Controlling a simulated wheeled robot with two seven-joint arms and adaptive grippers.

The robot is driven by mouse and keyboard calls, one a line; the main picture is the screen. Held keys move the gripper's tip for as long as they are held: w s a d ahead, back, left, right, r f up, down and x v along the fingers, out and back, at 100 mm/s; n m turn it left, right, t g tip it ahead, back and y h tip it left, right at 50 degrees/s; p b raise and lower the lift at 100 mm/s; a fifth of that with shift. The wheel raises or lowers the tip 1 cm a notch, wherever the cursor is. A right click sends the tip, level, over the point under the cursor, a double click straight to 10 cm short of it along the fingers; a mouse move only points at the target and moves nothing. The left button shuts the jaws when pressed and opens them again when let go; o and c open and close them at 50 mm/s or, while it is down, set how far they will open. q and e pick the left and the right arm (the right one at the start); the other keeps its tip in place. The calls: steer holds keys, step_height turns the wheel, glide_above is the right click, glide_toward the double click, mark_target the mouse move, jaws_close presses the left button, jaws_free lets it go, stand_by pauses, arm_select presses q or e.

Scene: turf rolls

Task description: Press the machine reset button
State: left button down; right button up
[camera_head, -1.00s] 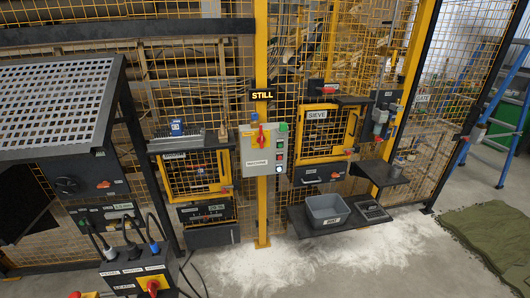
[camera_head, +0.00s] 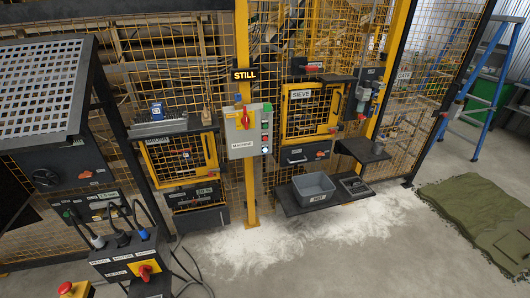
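A grey control box (camera_head: 241,148) labelled MACHINE is mounted on a yellow post under a STILL sign (camera_head: 245,75). It has a red rotary switch on a yellow plate (camera_head: 244,118) and a column of small buttons or lamps on its right side. A green one (camera_head: 268,107) is at the top, and a bright white one (camera_head: 265,150) is at the bottom. Neither of my grippers is in view.
A pedestal box (camera_head: 132,270) with cables and a red-yellow switch stands at the lower left, beside a red button (camera_head: 75,289). A shelf holds a grey bin (camera_head: 314,189). White powder (camera_head: 270,240) covers the floor. A green mat (camera_head: 480,215) lies right. Floor in front looks clear.

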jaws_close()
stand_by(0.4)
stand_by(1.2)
